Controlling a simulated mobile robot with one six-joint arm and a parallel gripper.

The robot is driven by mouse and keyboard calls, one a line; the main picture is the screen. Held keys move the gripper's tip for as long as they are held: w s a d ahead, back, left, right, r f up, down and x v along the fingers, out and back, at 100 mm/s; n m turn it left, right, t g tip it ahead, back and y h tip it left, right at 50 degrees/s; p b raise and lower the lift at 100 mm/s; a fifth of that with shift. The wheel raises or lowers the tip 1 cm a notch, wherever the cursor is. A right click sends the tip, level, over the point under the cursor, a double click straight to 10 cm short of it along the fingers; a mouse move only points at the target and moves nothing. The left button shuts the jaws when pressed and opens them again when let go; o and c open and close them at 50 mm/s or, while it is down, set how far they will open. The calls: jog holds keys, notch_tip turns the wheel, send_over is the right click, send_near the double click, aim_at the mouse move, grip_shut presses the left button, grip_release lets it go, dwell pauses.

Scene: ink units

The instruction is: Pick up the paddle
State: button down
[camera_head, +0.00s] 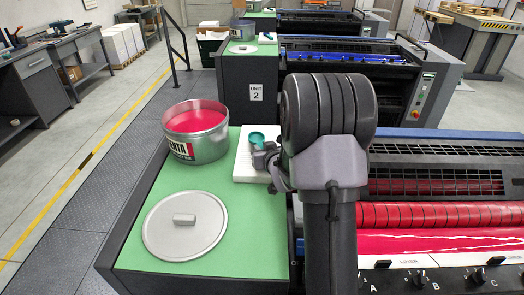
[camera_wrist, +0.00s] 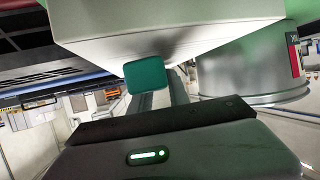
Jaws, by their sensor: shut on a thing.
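A teal piece, which I take to be the paddle (camera_head: 257,137), shows at the white ribbed mat (camera_head: 243,172) on the green worktop. My gripper (camera_head: 266,157) is low over the mat's right side, shut on the paddle; my wrist and arm cover part of this spot. In the wrist view a teal block, likely part of the paddle (camera_wrist: 146,75), shows just past my dark gripper body. A large pale shape fills the top there. I cannot tell whether the paddle is clear of the mat.
An open tin of magenta ink (camera_head: 196,150) stands left of the mat. Its round metal lid (camera_head: 160,225) lies in front on the green worktop (camera_head: 255,245). The press with red rollers (camera_head: 440,215) is on the right. A grey walkway and railing are on the left.

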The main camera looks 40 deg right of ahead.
notch_tip(320, 180, up, 3)
jog(key=shift+s+d+p, duration=0.1)
jog(key=shift+s+p, duration=0.05)
jog(key=shift+p, duration=0.25)
jog(key=s+d+p, duration=0.1)
jog(key=s+d, duration=0.2)
jog(key=s, duration=0.4)
jog(key=s+d+r, duration=0.1)
jog(key=s+d, duration=0.2)
jog(key=s, duration=0.4)
jog(key=shift+s+p, duration=0.3)
jog(key=shift+p, duration=0.1)
jog(key=c, duration=1.8)
grip_release()
jog(key=shift+c, duration=0.2)
grip_shut()
